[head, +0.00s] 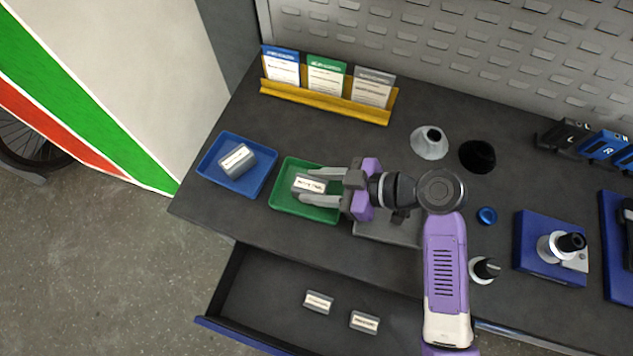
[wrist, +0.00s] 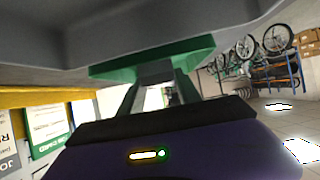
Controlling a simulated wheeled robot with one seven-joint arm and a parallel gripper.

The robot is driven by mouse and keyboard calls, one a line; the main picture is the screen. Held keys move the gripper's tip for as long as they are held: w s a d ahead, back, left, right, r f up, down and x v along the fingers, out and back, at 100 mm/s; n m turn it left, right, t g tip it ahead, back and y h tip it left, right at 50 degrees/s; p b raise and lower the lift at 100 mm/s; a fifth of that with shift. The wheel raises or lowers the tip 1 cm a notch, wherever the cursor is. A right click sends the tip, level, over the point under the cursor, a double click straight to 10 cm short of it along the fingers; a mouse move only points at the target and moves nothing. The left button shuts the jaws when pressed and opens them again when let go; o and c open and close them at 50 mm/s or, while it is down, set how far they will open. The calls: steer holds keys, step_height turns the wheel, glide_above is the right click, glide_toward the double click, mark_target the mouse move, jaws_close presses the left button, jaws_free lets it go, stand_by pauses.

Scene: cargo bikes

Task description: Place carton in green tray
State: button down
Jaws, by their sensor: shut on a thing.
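The green tray (head: 285,205) sits on the dark bench top, left of my arm. A small grey carton (head: 308,184) with a white label is within the tray's outline. My gripper (head: 316,186) reaches in from the right, its two grey fingers on either side of the carton, shut on it. I cannot tell whether the carton touches the tray floor. In the wrist view, the green tray (wrist: 150,62) shows as a green band, with a grey block, apparently the carton (wrist: 155,76), between the fingers.
A blue tray (head: 211,173) with another carton (head: 237,160) stands to the left. A grey tray (head: 380,231) lies partly under my gripper. An open drawer (head: 265,310) below holds two cartons. A yellow card rack (head: 325,103) stands behind; cones and blue fixtures are right.

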steer(key=shift+f, duration=0.1)
steer(key=shift+f, duration=0.15)
steer(key=c, duration=0.8)
jaws_free()
steer(key=shift+c, duration=0.2)
steer(key=shift+r, duration=0.3)
steer(key=b+v, duration=0.1)
steer(key=v, duration=1.1)
steer(key=shift+b, duration=0.3)
